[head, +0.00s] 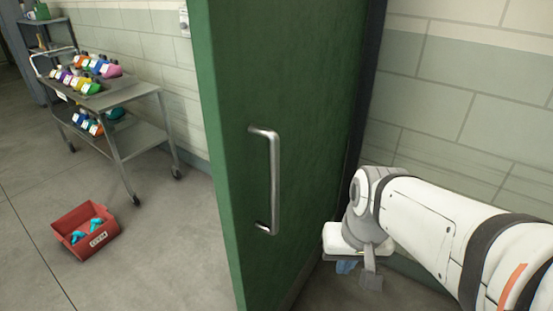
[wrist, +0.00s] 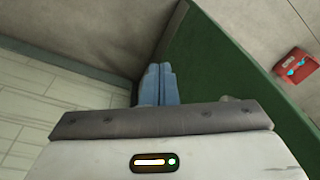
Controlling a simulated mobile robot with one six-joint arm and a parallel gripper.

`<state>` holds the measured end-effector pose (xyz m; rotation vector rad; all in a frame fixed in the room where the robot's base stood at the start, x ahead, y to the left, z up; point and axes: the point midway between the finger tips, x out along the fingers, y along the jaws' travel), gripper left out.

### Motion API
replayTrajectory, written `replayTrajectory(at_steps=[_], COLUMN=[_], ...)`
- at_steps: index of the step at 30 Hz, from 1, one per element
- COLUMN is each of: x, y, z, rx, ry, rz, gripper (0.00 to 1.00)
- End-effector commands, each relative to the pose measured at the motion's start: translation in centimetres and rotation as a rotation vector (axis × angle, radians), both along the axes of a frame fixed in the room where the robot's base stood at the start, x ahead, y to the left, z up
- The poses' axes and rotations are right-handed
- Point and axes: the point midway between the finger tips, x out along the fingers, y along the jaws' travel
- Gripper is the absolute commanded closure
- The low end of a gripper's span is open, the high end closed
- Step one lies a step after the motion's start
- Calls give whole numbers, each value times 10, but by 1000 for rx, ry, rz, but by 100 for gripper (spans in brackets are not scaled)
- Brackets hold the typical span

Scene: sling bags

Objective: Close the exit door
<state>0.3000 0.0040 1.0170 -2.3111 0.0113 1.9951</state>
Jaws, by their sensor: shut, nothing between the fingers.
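The green exit door (head: 300,90) stands open in the middle of the head view, with a silver pull handle (head: 274,180) on the face toward me. The door also fills a broad slanted band in the wrist view (wrist: 225,70). My gripper (head: 346,267) is low on the right of the door, on its handle side, below the handle's height. Its blue fingers show shut together and empty in the wrist view (wrist: 158,84). They point toward the corner by the door's dark edge. Whether they touch the door, I cannot tell.
A red bin (head: 72,243) with blue items sits on the floor left of the door; it also shows in the wrist view (wrist: 296,64). A metal cart (head: 130,93) with colourful bottles stands by the left wall. A tiled wall (head: 460,95) is close on the right.

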Motion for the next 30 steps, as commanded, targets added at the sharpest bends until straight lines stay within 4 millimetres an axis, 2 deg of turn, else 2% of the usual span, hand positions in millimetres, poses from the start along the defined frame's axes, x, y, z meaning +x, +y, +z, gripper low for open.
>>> replayTrajectory(at_steps=[2, 8, 11, 15, 20, 24, 30], x=[0, 7, 20, 51, 98, 136, 166], y=[5, 36, 50, 59, 49, 24, -10], z=[-8, -26, -29, -30, -34, -45, -62], rx=[81, 405, 588, 858, 1182, 1440, 1673], ry=[100, 415, 559, 727, 866, 922, 927], rz=[-85, -370, -528, -754, -1015, -1215, -1391], gripper=[100, 100, 100, 100, 100, 100, 100])
